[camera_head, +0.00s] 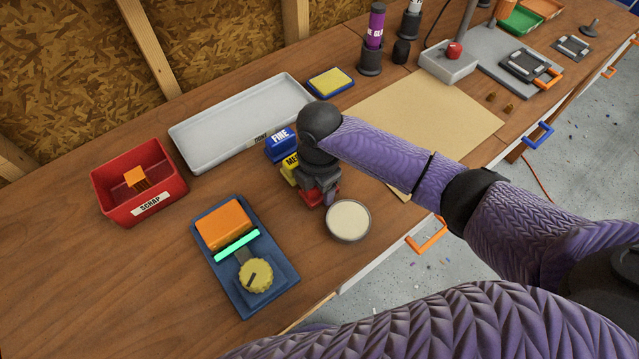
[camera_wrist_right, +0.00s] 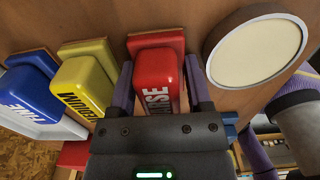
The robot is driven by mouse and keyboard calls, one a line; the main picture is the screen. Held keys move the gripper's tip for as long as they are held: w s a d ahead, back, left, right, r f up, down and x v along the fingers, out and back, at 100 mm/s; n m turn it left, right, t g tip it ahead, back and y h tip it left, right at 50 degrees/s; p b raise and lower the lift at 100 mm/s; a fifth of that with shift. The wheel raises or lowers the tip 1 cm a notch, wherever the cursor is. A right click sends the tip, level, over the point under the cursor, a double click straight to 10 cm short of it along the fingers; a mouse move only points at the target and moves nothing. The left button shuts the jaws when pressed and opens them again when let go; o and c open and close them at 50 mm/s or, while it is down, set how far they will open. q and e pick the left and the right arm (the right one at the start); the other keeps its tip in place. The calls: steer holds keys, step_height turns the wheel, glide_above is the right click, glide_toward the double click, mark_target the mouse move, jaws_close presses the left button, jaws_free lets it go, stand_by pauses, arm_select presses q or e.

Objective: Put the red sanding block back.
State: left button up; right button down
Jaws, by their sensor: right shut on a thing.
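The red sanding block (camera_wrist_right: 157,78) is between the two fingers of my right gripper (camera_wrist_right: 160,92) in the right wrist view, with the end of a white word, "RSE", showing. In the head view my right gripper (camera_head: 320,184) points down and covers most of the red block (camera_head: 311,198). The red block is in line with the yellow block (camera_head: 289,169) and the blue "FINE" block (camera_head: 281,146). A red piece shows behind it in the wrist view; whether the block touches it I cannot tell. My left gripper is not in view.
A round cream-topped tin (camera_head: 348,221) stands close beside my right gripper. A blue fixture with a yellow knob (camera_head: 256,275) and a red scrap bin (camera_head: 113,190) are to the left. A grey tray (camera_head: 200,133) lies behind. The wood between bin and fixture is clear.

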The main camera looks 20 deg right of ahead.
steer(key=shift+f, duration=0.1)
steer(key=shift+c, duration=1.8)
jaws_free()
steer(key=shift+o, duration=0.3)
step_height(320, 180, up, 12)
steer(key=p, duration=0.3)
steer(key=shift+p, duration=0.4)
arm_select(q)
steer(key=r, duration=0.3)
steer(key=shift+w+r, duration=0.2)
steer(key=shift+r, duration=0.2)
